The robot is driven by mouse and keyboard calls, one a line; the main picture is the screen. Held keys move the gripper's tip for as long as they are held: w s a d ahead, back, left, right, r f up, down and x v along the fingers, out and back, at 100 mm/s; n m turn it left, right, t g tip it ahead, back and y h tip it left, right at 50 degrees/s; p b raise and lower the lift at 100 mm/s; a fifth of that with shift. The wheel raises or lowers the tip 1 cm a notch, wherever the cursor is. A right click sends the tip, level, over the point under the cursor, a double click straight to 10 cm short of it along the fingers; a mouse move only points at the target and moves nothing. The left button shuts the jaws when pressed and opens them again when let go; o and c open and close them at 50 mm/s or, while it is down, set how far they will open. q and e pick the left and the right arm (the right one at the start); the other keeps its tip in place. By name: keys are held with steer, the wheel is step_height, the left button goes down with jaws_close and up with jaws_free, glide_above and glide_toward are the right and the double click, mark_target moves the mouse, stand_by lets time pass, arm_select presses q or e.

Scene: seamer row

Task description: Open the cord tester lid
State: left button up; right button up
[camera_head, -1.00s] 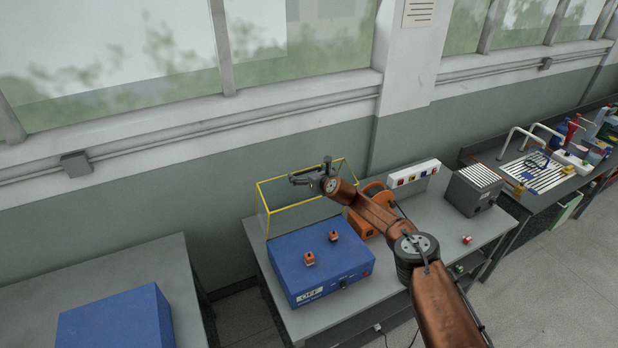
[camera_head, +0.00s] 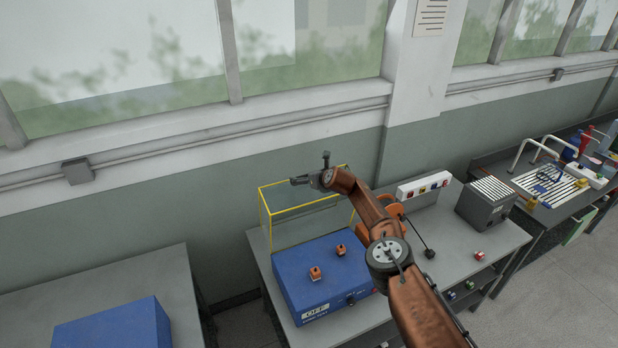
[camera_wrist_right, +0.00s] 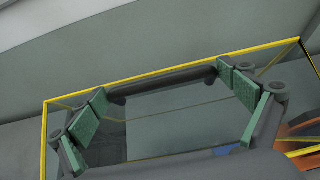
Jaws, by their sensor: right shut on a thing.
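The cord tester (camera_head: 325,270) is a blue box on the grey bench, with two small orange sockets on top and a label reading OFF. Its lid (camera_head: 262,212), clear with yellow edges, stands raised at the back of the box. My right gripper (camera_head: 302,181) is at the lid's upper part. In the right wrist view, its green-padded fingers sit at the two ends of a dark bar handle (camera_wrist_right: 165,83) just below the lid's yellow edge, shut on it. My left gripper is not in view.
An orange reel (camera_head: 391,211) is partly hidden behind my right arm. A white switch strip (camera_head: 423,186) and a grey ribbed-top box (camera_head: 486,204) stand to the right. The wall (camera_head: 215,195) is close behind the lid. Another blue box (camera_head: 112,328) is on the left bench.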

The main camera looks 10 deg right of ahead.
stand_by(0.3)
steer(key=o, duration=1.3)
steer(key=shift+d, duration=0.1)
steer(key=shift+s, duration=0.1)
